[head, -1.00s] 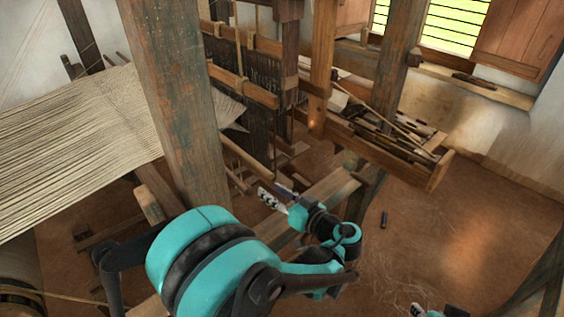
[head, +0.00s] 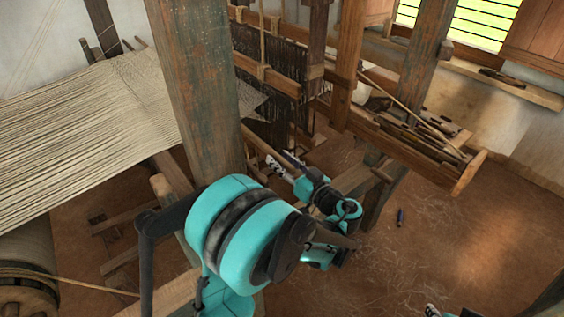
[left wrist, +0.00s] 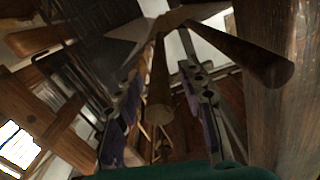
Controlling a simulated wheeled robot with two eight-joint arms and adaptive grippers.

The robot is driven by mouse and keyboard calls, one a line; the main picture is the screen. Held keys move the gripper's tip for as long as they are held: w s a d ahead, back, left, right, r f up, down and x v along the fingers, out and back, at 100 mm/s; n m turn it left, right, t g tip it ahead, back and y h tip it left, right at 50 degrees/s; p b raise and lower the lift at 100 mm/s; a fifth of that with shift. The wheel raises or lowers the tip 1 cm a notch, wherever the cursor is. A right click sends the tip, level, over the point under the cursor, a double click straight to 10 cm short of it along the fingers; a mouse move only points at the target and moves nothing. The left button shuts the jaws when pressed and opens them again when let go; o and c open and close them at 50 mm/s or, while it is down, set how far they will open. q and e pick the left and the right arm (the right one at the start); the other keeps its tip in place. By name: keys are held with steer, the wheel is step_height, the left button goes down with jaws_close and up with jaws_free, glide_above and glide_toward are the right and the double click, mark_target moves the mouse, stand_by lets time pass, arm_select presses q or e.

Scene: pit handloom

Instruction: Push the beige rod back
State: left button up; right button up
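The beige rod (head: 258,146) slopes down toward my left gripper (head: 285,163) beside the loom post in the head view. In the left wrist view a rod with a round blunt end (left wrist: 160,88), apparently the same one, points at the camera between the two fingers of my left gripper (left wrist: 162,105). The fingers are apart, one on each side of it in the picture. I cannot tell whether they touch it. Only the tip of my right gripper (head: 432,311) shows at the bottom edge; its finger state is unclear.
A thick wooden post (head: 195,90) stands close to my left arm. Stretched warp threads (head: 80,135) fill the left. A wooden trough with sticks (head: 440,160) stands at the right. A small dark blue object (head: 400,217) lies on the open floor.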

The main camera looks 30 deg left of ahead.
arm_select(q)
jaws_close()
steer(key=s, duration=0.1)
steer(key=s+a, duration=0.1)
steer(key=s, duration=0.1)
steer(key=shift+s+a+f, duration=0.1)
steer(key=shift+s+a, duration=0.15)
jaws_free()
stand_by(0.3)
